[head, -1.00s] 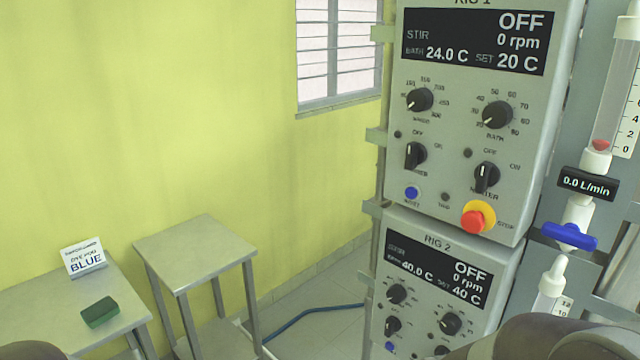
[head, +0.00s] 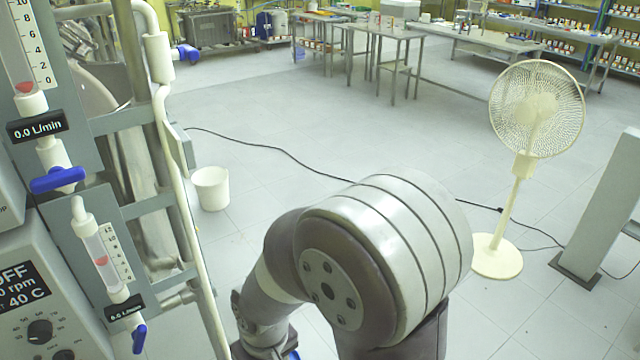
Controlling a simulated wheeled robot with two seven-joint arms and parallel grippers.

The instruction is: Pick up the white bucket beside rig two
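The white bucket (head: 211,188) stands upright on the tiled floor, left of centre in the head view, just right of the rig frame. Nothing touches it. Rig two's control panel (head: 45,310) shows only in part at the lower left, with a display reading OFF and 40 C. One of my arms fills the lower middle of the view, in front of the bucket. Neither gripper's fingers show.
The metal rig frame (head: 170,215) with pipes and flow meters rises at the left. A black cable (head: 290,156) crosses the floor behind the bucket. A white standing fan (head: 522,150) is at the right. Steel tables (head: 375,30) stand at the back. Open floor lies between.

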